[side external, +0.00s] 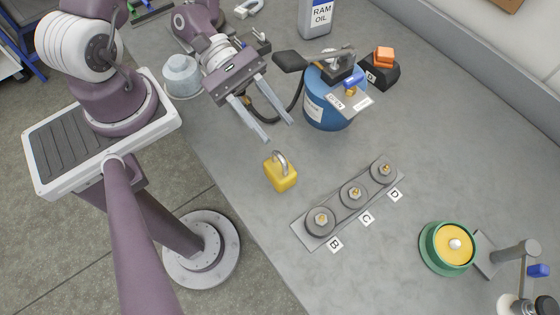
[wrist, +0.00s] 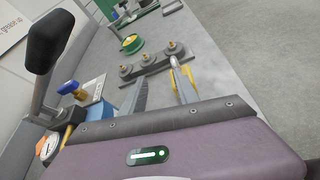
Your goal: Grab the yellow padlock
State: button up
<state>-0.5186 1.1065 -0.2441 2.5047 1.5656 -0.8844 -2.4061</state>
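The yellow padlock (side external: 281,176) with a grey metal shackle stands on the grey surface, left of the plate with round pulleys. My gripper (side external: 279,131) is open and empty, with its two fingers pointing toward the padlock from above and behind it in the side view. A gap shows between the fingertips and the padlock there. In the wrist view the fingers (wrist: 162,79) are apart, and the padlock (wrist: 188,77) shows beside the right finger, partly hidden by it. I cannot tell the exact height of the gripper above the surface.
The pulley plate (side external: 352,199) has labels B, C and D beside it. A blue canister (side external: 326,107) with a lever and valve stands right of my gripper, with a black hose near the fingers. A green and yellow round part (side external: 447,247) sits farther right. Surface around the padlock is clear.

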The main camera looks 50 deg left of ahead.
aim_at(275, 151)
notch_tip(275, 151, up, 4)
jog(key=s+d+r+n+h, duration=0.1)
jog(key=s+d+n+h, duration=0.15)
jog(key=n+h, duration=0.2)
jog(key=f, duration=0.6)
jog(key=shift+a+f, duration=0.1)
jog(key=shift+a, duration=0.3)
jog(key=d, duration=0.5)
jog(key=shift+w+f, duration=0.2)
jog(key=shift+f, duration=0.15)
grip_shut()
